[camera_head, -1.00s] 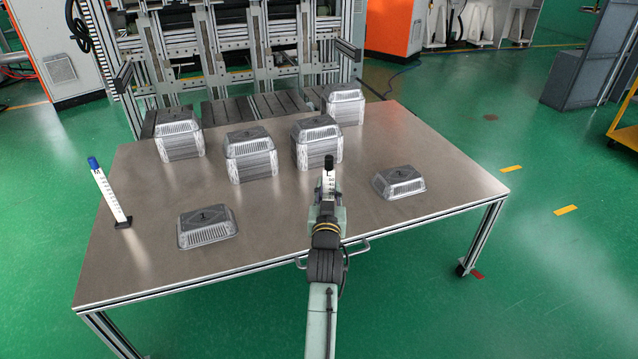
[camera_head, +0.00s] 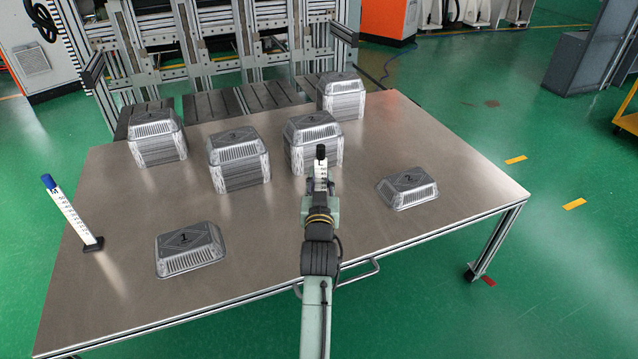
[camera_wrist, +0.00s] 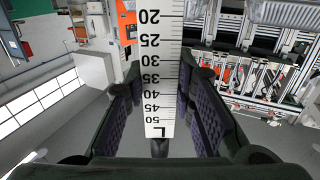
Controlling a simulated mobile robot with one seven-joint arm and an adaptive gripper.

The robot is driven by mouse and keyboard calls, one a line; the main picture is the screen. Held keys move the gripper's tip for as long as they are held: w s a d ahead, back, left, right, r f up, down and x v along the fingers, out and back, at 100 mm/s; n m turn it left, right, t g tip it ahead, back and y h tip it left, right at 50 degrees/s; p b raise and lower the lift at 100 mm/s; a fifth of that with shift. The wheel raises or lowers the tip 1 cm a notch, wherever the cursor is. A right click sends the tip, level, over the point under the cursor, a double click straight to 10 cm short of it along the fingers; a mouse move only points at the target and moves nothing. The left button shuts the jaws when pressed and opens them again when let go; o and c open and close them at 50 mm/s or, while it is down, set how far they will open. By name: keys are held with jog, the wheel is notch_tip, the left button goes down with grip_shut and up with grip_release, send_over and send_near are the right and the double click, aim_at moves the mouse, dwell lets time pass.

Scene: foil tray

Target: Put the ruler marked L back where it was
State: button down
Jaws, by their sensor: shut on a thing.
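The ruler marked L (camera_wrist: 160,80) is a white strip with a black scale and a letter L near its end in the wrist view. My gripper (camera_wrist: 163,105) is shut on it, with a dark pad on each side. In the head view the held ruler (camera_head: 321,171) stands up from my gripper (camera_head: 320,191) with a black tip on top, in front of the middle stack of trays. Its lower part is hidden by the gripper. A second white ruler (camera_head: 72,218) with a blue tip stands tilted in a black base (camera_head: 93,244) at the table's left.
The metal table (camera_head: 270,240) carries several stacks of foil trays (camera_head: 240,160) along the back. A single foil tray marked 1 (camera_head: 190,250) lies front left; another marked 2 (camera_head: 408,188) lies right. Bare tabletop lies between the trays and at the right side.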

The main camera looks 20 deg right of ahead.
notch_tip(320, 180, down, 2)
jog(key=shift+f+b, duration=0.1)
jog(key=shift+b, duration=0.25)
jog(key=shift+w, duration=0.1)
jog(key=shift+r, duration=0.2)
jog(key=c, duration=1.8)
grip_release()
jog(key=shift+f, duration=0.25)
jog(key=o, duration=0.5)
jog(key=shift+c, duration=0.2)
jog(key=shift+r, duration=0.2)
